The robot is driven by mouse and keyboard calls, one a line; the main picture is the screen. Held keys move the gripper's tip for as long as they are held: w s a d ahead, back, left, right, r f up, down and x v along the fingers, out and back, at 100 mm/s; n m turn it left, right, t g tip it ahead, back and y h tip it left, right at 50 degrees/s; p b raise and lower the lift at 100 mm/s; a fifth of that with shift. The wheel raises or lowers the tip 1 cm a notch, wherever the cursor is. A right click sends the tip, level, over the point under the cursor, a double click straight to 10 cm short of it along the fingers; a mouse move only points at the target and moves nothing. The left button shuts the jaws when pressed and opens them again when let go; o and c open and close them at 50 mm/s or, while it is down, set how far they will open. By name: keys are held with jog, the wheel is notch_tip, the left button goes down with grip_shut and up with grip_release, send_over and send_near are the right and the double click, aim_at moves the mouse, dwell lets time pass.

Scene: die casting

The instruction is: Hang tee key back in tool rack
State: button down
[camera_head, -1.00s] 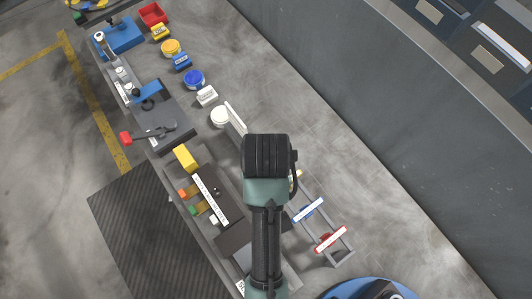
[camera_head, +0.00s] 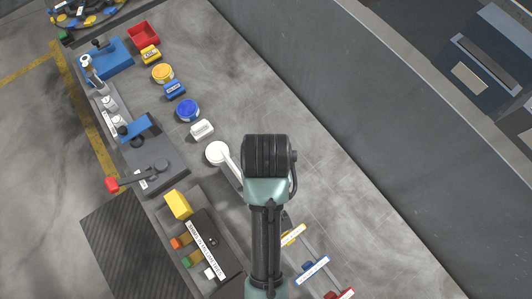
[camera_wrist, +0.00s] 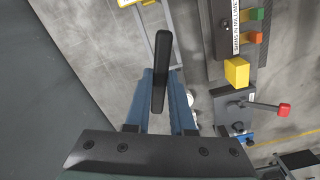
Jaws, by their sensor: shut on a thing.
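My gripper (camera_wrist: 164,90) shows in the wrist view with its two blue fingers shut on a dark bar (camera_wrist: 162,62), which looks like the tee key's handle. The rest of the key is hidden. The tool rack's grey rails (camera_wrist: 177,38) lie beyond the fingers. In the head view my arm covers the gripper and part of the rack. The rack shows at the lower right with a yellow label (camera_head: 292,236), a blue label (camera_head: 312,270) and a red label (camera_head: 340,294). I cannot tell whether the key touches the rack.
A bench row to the left holds a yellow block (camera_head: 178,204), a lever with a red knob (camera_head: 112,184), a white pot (camera_head: 217,152), a blue pot (camera_head: 187,109) and a red bin (camera_head: 144,34). A grey wall (camera_head: 400,130) stands to the right.

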jog(key=f+b, duration=0.1)
jog(key=s+f, duration=0.1)
jog(key=f, duration=0.1)
jog(key=shift+s+b, duration=0.2)
jog(key=shift+b, duration=0.2)
notch_tip(320, 180, down, 11)
jog(key=shift+w+p, duration=0.3)
jog(key=shift+p, duration=0.1)
jog(key=shift+f, duration=0.1)
